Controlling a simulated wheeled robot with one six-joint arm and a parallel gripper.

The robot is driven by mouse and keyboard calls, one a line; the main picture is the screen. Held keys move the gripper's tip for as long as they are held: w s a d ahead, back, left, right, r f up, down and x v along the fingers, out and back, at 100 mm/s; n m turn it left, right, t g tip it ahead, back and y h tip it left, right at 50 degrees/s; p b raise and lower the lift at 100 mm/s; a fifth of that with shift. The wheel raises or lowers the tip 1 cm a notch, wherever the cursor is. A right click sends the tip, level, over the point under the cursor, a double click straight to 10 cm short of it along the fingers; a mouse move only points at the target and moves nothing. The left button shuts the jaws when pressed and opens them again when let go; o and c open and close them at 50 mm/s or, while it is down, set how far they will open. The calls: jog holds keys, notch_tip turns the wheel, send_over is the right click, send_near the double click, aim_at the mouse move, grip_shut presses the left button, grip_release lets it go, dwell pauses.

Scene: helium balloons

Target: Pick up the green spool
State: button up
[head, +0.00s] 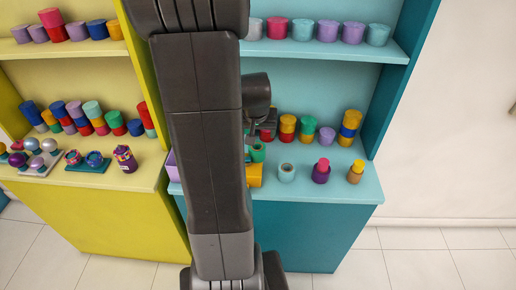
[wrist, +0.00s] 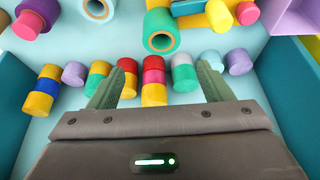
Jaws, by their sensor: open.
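The green spool (wrist: 160,20) lies near the top middle of the wrist view, with an orange-rimmed hole facing the camera. In the head view the green spool (head: 258,153) shows partly, beside my dark arm on the teal counter. My gripper (wrist: 160,66) is open and empty, its two green fingers spread apart. In the wrist picture the spool shows above and between the fingertips, apart from them. In the head view my gripper (head: 266,128) hangs close to the spool, its fingers hard to make out.
Behind the spool stand several coloured cylinder stacks, such as a red and yellow one (wrist: 153,94). A light blue spool (head: 286,172), a purple spool with a pink top (head: 321,171) and a yellow cylinder (head: 255,180) are nearby. A purple box (wrist: 296,18) stands at one side.

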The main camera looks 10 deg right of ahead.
send_over(257, 148)
jog(key=s, duration=0.3)
jog(key=f, duration=0.5)
jog(key=shift+w+a+f, duration=0.15)
jog(key=shift+w+f, duration=0.05)
jog(key=shift+f, duration=0.1)
jog(key=shift+s+a+x, duration=0.15)
jog(key=shift+x, duration=1.2)
jog(key=shift+s+a+x, duration=0.15)
jog(key=shift+x, duration=1.2)
jog(key=shift+f, duration=0.15)
jog(key=c, duration=1.1)
